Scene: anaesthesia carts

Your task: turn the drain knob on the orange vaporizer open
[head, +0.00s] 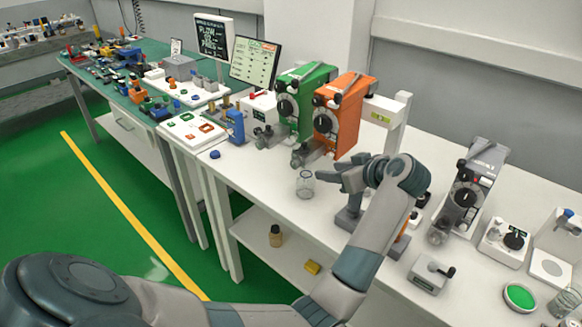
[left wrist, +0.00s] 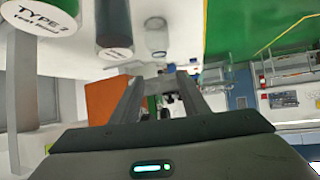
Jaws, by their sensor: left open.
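The orange vaporizer (head: 340,112) stands on the white table beside the green vaporizer (head: 309,92), with a dark round dial on its front. A grey fitting (head: 308,153) sticks out low at its front; I cannot make out the drain knob's setting. My left gripper (head: 332,178) is open and empty, in front of and below the orange vaporizer, close to the clear glass jar (head: 305,184). In the left wrist view my left gripper (left wrist: 163,90) has its fingers apart, with an orange surface (left wrist: 103,95) partly hidden behind one finger. My right gripper is not in view.
A grey vaporizer (head: 465,190), a small device with a black knob (head: 503,237) and a green round dish (head: 519,296) stand to the right. Labelled bottles (left wrist: 35,20) show in the left wrist view. Some white tabletop (head: 262,182) is bare left of the jar.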

